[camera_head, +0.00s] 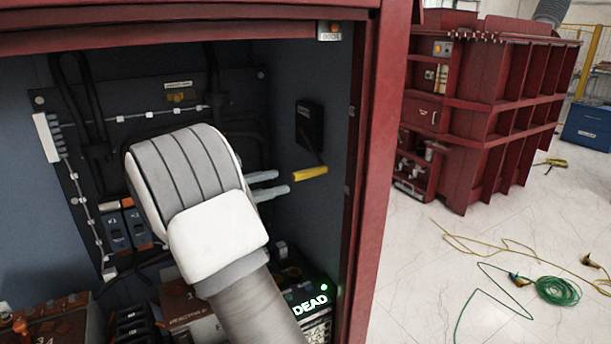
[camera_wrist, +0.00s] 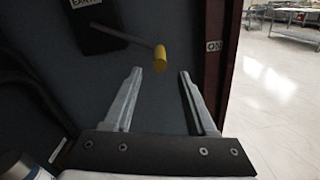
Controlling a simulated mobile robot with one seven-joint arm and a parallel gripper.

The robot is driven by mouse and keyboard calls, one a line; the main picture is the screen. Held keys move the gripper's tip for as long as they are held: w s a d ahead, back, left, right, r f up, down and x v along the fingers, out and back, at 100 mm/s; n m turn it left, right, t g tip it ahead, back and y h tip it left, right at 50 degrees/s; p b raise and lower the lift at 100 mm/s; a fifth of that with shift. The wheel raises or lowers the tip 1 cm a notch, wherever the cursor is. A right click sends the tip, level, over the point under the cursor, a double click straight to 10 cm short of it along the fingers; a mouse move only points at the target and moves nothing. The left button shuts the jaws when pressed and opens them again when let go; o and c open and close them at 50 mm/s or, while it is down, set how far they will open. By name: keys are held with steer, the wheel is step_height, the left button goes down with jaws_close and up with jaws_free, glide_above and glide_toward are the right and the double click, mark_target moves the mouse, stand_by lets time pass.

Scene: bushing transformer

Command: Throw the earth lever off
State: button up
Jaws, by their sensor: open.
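The earth lever is a thin rod ending in a yellow handle (camera_head: 310,173), on the right inner wall of the red cabinet. Its rod runs down from a black box (camera_head: 309,124) on that wall. In the wrist view the yellow handle (camera_wrist: 160,58) lies just beyond and between my fingertips, and the box (camera_wrist: 100,24) bears a partly cut-off label reading "EART". My gripper (camera_head: 282,182) is open and empty, with its two fingers pointing at the handle from the left. Both fingers also show in the wrist view (camera_wrist: 160,76), apart from the handle.
A lit "DEAD" sign (camera_head: 310,304) stands low in the cabinet. Black cables (camera_head: 80,100) and blue breakers (camera_head: 127,230) are at left. Outside, a red transformer tank (camera_head: 490,110) stands on open floor.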

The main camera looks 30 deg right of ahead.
mark_target(323, 171)
steer(key=d, duration=0.8)
steer(key=shift+s+d, duration=0.25)
steer(key=shift+d, duration=0.15)
jaws_close()
stand_by(0.9)
